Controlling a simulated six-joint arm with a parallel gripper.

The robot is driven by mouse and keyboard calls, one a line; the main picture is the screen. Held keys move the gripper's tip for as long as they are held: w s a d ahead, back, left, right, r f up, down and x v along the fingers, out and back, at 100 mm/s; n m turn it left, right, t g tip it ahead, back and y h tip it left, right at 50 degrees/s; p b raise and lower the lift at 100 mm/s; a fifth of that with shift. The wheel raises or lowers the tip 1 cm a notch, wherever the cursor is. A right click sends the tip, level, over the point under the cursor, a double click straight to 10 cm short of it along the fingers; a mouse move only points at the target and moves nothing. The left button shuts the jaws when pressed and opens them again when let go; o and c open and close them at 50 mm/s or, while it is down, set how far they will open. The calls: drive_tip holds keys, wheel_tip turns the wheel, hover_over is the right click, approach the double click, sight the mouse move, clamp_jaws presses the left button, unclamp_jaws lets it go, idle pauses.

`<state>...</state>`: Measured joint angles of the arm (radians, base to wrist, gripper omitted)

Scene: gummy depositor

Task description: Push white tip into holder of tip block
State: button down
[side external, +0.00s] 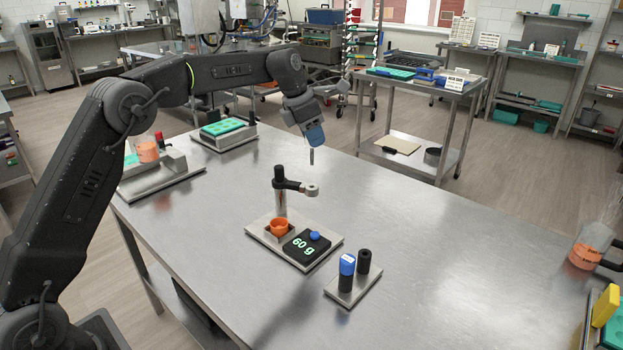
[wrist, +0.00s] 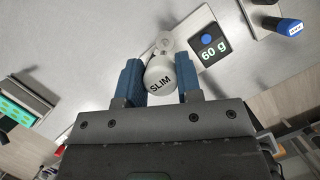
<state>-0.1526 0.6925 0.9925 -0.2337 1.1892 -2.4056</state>
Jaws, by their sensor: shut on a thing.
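My gripper (side external: 313,140) is raised above the table, behind the scale stand. In the wrist view its two blue fingers (wrist: 160,80) are shut on a white tip (wrist: 159,74) marked "SLIM". In the side view the tip's thin grey end (side external: 311,157) points down, clear of everything. The tip block (side external: 339,293) stands at the front of the table. One of its two black holders carries a blue-topped tip (side external: 347,264), also seen in the wrist view (wrist: 289,27). The other black holder (side external: 364,261) shows no tip in it.
Between my gripper and the tip block stands a post with a ring arm (side external: 310,190), an orange cup (side external: 279,227) and a black scale (side external: 306,245) reading 60 g. A green mould tray (side external: 222,127) sits at the back left. The table's right side is mostly clear.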

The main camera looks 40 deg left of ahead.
drive_tip(key=s+d+f+m, duration=0.2)
drive_tip(key=s+d+m, duration=0.1)
drive_tip(key=d, duration=0.7)
drive_tip(key=s+d+f+m+g+h, duration=0.1)
drive_tip(key=s+d+f+m, duration=0.1)
drive_tip(key=d, duration=0.9)
drive_tip(key=shift+s+m, duration=0.5)
drive_tip(key=shift+s, duration=0.35)
wheel_tip(320, 180, down, 6)
drive_tip(key=shift+f, duration=0.15)
drive_tip(key=shift+a+f, duration=0.1)
drive_tip(key=shift+f, duration=0.05)
drive_tip(key=shift+f, duration=2.55)
